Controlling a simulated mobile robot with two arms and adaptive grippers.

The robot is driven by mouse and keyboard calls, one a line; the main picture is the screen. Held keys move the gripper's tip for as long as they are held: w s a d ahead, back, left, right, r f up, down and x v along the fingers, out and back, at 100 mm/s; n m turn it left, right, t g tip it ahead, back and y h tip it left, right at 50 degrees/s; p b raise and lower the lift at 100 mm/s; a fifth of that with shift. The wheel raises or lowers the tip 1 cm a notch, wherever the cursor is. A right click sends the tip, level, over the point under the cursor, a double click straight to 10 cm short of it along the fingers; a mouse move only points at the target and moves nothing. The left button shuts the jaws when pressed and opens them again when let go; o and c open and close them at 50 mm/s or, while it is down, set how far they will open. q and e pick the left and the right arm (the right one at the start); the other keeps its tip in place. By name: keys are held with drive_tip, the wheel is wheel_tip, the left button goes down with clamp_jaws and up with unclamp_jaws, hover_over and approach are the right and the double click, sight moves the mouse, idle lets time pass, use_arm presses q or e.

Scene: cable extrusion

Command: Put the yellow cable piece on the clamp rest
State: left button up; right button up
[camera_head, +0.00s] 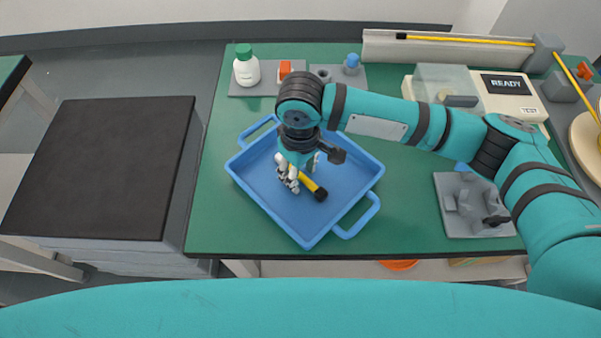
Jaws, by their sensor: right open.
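A short yellow cable piece (307,183) with a black end lies in a blue tray (262,199) on the green table. My right gripper (288,181) is low over the tray, with its open fingers at the cable piece's upper left end. That end is hidden by the gripper, and I cannot tell whether the fingers touch the cable. A grey fixture (470,204) with a black lever stands at the right of the table, partly behind my arm; it may be the clamp rest, but I cannot tell. My left gripper is not in view.
A white bottle with a green cap (246,68) stands at the back left. A machine reading READY (506,85) stands at the back right. A long yellow cable (470,40) lies along a back rail. The table is clear left of the tray. A dark-topped cabinet (100,165) stands further left.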

clamp_jaws()
drive_tip(key=shift+r, duration=0.1)
